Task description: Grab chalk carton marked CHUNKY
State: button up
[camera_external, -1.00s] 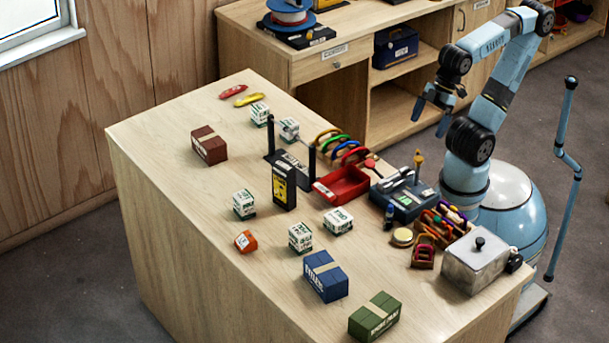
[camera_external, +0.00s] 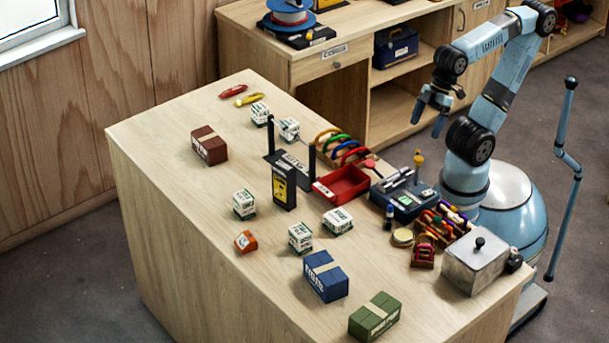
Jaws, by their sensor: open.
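Three banded boxes lie on the wooden table: a brown one (camera_external: 209,150) at the far left, a blue one (camera_external: 332,285) near the front and a green one (camera_external: 368,323) at the front edge. Several small white-and-green cartons stand about the table, among them one at the left (camera_external: 244,212), one in the middle (camera_external: 301,244) and one to its right (camera_external: 341,227). The lettering is too small to tell which is CHUNKY. My gripper (camera_external: 427,125) is open and empty, raised at the upper right, apart from all of these.
The table's left side is mostly clear.

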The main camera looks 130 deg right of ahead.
jog(key=w+d+f+m+g+y, duration=0.1)
jog(key=w+d+f+m+y, duration=0.25)
jog(key=w+d+m, duration=0.5)
jog(key=m+t+h, duration=0.4)
jog(key=m+t, duration=0.5)
jog(key=m, duration=1.8)
send_near(289, 122)
jog(key=x, duration=0.4)
jog(key=shift+w+d+f, duration=0.1)
jog(key=shift+w+f, duration=0.05)
jog(key=shift+f, duration=0.3)
jog(key=shift+x, duration=2.85)
jog(key=shift+f, duration=0.1)
jog(key=c, duration=1.1)
